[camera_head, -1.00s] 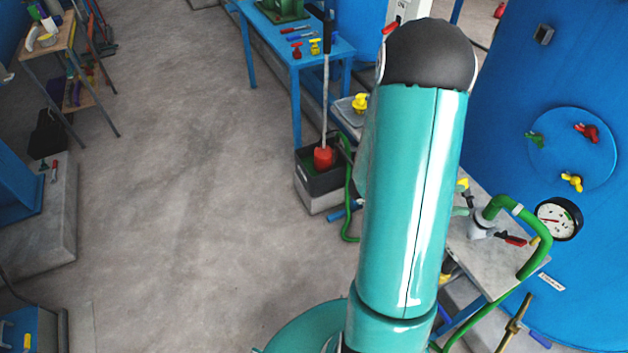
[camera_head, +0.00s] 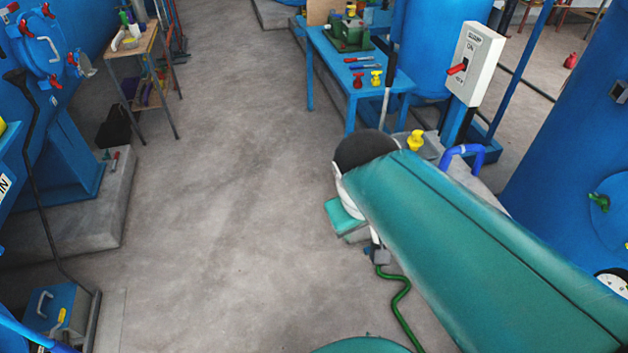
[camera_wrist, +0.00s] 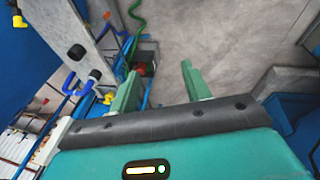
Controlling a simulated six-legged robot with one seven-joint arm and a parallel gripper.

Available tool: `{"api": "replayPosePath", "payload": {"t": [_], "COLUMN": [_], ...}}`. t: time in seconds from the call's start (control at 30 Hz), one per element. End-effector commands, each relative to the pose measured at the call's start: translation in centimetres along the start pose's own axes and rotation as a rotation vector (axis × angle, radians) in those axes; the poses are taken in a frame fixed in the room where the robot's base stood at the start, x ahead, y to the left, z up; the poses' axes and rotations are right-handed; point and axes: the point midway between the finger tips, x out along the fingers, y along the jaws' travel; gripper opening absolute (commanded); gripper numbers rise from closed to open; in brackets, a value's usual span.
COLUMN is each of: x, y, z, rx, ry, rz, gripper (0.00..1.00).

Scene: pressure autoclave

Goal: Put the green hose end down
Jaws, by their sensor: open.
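A green hose (camera_head: 399,297) lies in a bend on the floor beside my arm in the head view. Its upper part runs behind my arm, and I cannot make out its end. In the wrist view the green hose (camera_wrist: 137,18) runs down from the top edge toward a red part (camera_wrist: 142,69), beyond my left finger. My gripper (camera_wrist: 160,70) is open, with its two green fingers well apart. No hose shows held between the fingers; bare floor and the red part show past them. In the head view my arm hides most of the hand.
A blue table (camera_head: 345,70) with small valves stands at the back, near a white switch box (camera_head: 474,62) with a red lever. A blue tank (camera_head: 570,130) is at right. A plinth (camera_head: 95,215) with blue machinery is at left. The middle floor (camera_head: 220,200) is clear.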

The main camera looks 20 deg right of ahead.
Motion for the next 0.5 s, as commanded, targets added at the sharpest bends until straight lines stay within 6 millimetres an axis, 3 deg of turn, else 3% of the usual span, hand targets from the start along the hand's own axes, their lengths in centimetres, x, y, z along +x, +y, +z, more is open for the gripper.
{"api": "replayPosePath", "payload": {"t": [0.1,0.2,0.5], "x": [-3.0,-4.5,-5.1], "y": [-3.0,-4.4,-4.9], "z": [-1.1,-1.5,-1.7], "rx": [0.046,0.072,0.085], "ry": [0.166,0.241,0.269], "rz": [-0.108,-0.169,-0.195], "gripper": [0.48,0.48,0.48]}}
